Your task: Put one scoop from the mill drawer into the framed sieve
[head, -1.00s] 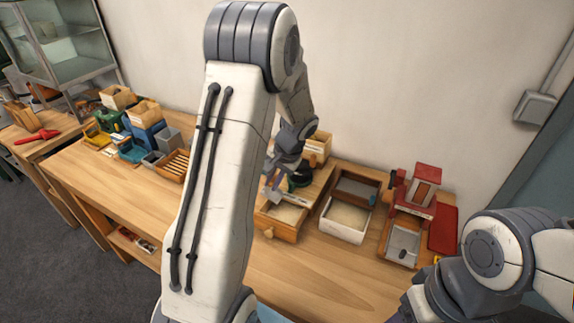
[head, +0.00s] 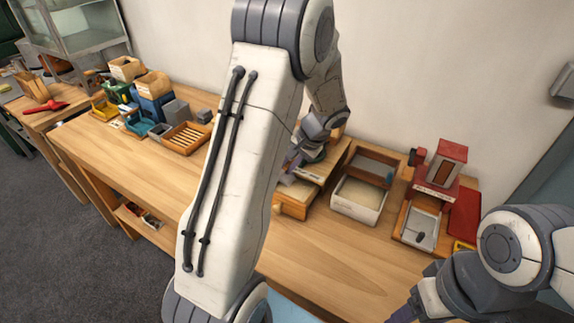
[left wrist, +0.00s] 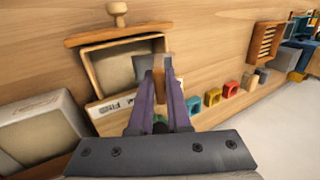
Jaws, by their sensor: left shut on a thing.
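The mill drawer (head: 292,205) is pulled out at the front of the wooden mill, partly hidden by my left arm. In the left wrist view the drawer (left wrist: 88,72) shows its wooden rim, knob and pale contents. My left gripper (head: 290,163) is over the drawer. In the wrist view its purple fingers (left wrist: 160,78) are shut on the scoop (left wrist: 145,66), whose grey part shows against the drawer contents; whether it holds any is unclear. I cannot tell for certain which object is the framed sieve. My right gripper (head: 400,314) is at the bottom edge, mostly cut off.
A white box (head: 358,212) with pale contents and a grey section stands right of the drawer. A red-topped device (head: 440,168) over a wooden tray stands farther right. A slatted wooden tray (head: 187,137) and several small bins are at left. The table front is clear.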

